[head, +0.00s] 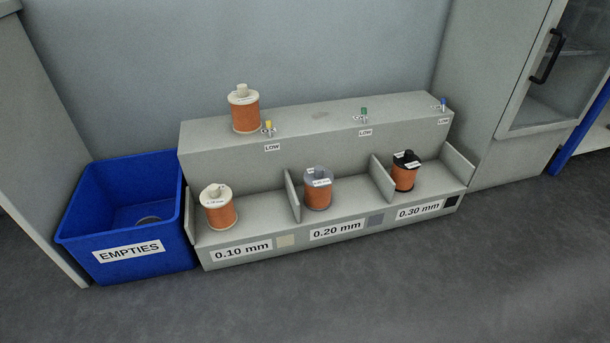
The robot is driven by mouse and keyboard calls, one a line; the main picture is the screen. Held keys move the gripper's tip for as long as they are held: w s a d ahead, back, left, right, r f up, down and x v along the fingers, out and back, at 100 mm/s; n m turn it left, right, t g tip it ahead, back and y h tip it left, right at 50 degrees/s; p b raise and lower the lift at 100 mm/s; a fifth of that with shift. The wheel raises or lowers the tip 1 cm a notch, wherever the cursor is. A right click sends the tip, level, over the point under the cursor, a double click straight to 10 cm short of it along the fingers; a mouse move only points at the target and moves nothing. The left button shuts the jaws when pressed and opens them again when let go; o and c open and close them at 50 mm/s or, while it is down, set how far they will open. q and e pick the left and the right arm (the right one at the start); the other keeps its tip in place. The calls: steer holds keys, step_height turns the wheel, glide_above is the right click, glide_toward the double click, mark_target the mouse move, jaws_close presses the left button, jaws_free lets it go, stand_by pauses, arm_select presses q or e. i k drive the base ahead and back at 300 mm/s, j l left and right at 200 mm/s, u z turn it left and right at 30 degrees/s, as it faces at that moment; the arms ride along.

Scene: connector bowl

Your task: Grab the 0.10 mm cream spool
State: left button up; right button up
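A cream spool (219,209) wound with copper-coloured wire stands upright in the left compartment, above the label 0.10 mm (242,250). A second cream spool (245,113) with the same wire stands upright on the upper ledge, above and right of the first. The print on both spools is too small to read surely. Neither of my grippers shows in the head view.
A grey spool (318,192) stands in the 0.20 mm compartment and a black spool (405,174) in the 0.30 mm one. Upright dividers separate the compartments. A blue EMPTIES bin (185,215) stands left of the rack. The floor in front is clear.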

mark_target(216, 201)
steer(key=i+j+u, duration=0.2)
steer(key=i+u, duration=0.2)
steer(key=i+j+u, duration=0.1)
steer(key=i+u, duration=0.65)
